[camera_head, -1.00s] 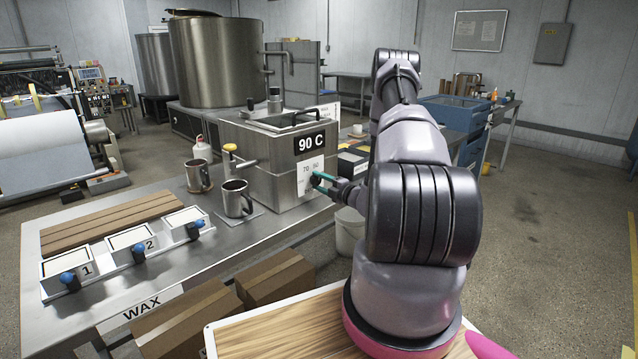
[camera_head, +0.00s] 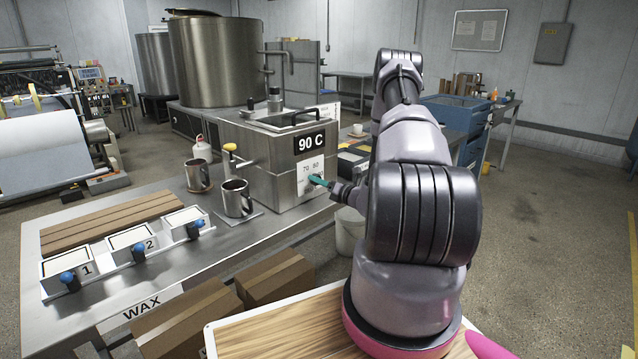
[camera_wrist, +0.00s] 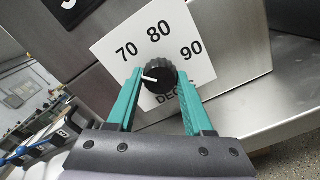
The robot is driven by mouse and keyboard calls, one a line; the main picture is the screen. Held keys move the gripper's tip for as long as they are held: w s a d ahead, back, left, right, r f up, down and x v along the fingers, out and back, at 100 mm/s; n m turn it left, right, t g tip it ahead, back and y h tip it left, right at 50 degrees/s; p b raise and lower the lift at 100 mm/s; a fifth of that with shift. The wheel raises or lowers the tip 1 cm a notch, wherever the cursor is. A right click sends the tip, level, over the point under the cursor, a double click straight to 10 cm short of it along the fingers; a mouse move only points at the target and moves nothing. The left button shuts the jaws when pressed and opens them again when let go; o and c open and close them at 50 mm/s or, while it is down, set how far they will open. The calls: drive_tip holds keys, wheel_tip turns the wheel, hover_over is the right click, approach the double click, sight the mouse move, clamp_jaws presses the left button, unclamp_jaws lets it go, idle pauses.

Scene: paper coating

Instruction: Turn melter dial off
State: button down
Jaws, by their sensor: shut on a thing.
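The melter (camera_head: 262,150) is a steel box on the metal table, with a "90 C" readout on its front. Its black dial (camera_wrist: 158,82) sits on a white scale plate (camera_wrist: 112,48) marked 70, 80 and 90. In the wrist view the dial's white pointer line points left, below the 70. My gripper (camera_wrist: 156,88) is shut on the dial, one teal finger on each side. In the head view my gripper (camera_head: 318,181) is at the melter's front and largely hides the dial.
Two steel mugs (camera_head: 236,200) stand left of the melter. A yellow-knobbed valve (camera_head: 230,147) juts from the melter's left side. Numbered trays (camera_head: 66,268) with blue knobs line the table's front. Cardboard boxes (camera_head: 275,277) are below the table edge.

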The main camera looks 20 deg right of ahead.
drive_tip(key=n, duration=0.4)
drive_tip(key=shift+s+d+f+n, duration=0.1)
drive_tip(key=shift+f+n, duration=0.05)
drive_tip(key=shift+n, duration=0.15)
drive_tip(key=n, duration=0.4)
drive_tip(key=shift+n, duration=0.4)
drive_tip(key=shift+c, duration=1.5)
unclamp_jaws()
drive_tip(key=v, duration=1)
drive_tip(key=shift+s, duration=0.35)
drive_tip(key=shift+d, duration=0.15)
